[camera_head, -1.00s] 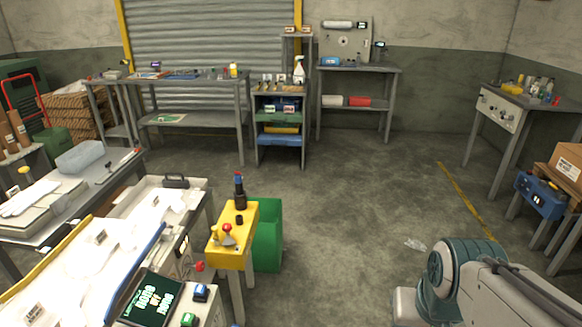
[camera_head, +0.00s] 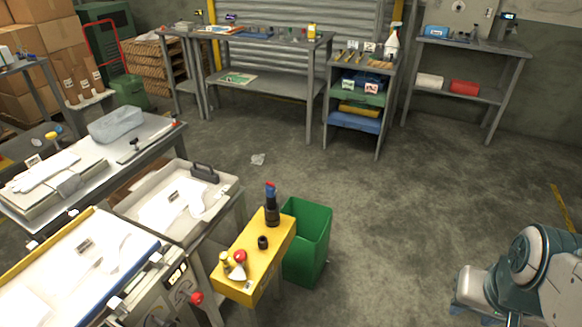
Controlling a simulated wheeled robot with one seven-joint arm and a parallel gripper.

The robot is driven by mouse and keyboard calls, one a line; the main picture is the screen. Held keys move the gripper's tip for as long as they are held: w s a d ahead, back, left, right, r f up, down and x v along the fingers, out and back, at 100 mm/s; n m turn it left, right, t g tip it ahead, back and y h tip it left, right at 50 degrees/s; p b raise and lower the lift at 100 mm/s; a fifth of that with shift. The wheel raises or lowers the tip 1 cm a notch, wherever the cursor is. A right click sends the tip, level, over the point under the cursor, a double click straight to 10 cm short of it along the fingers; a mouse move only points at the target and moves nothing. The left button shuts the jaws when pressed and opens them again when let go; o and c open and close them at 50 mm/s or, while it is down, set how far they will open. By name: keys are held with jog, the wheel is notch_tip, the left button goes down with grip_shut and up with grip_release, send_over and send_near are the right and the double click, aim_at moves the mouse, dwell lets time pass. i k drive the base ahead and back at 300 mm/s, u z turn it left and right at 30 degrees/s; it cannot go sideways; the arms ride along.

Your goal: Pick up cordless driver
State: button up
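I cannot make out a cordless driver for certain. A dark upright tool or bottle with a blue and red top (camera_head: 271,205) stands at the back of a yellow stand (camera_head: 262,268), left of the picture's middle. It may be the driver, but it is too small to tell. A short black cylinder (camera_head: 263,242) and a red-topped piece (camera_head: 239,258) sit in front of it on the same stand. Part of my arm shows at the lower right, well apart from the stand. My gripper is out of the picture.
A green bin (camera_head: 307,240) stands against the stand's right side. Workbenches with a tray (camera_head: 226,197) and white film pieces fill the left. A long bench (camera_head: 270,42) and a shelf cart (camera_head: 360,92) stand at the back. The floor at centre right is clear.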

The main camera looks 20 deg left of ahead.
aim_at(271, 199)
jog(key=u, duration=0.7)
jog(key=i, duration=0.9)
jog(key=u, duration=1.3)
jog(key=i, duration=0.4)
jog(key=u, duration=0.35)
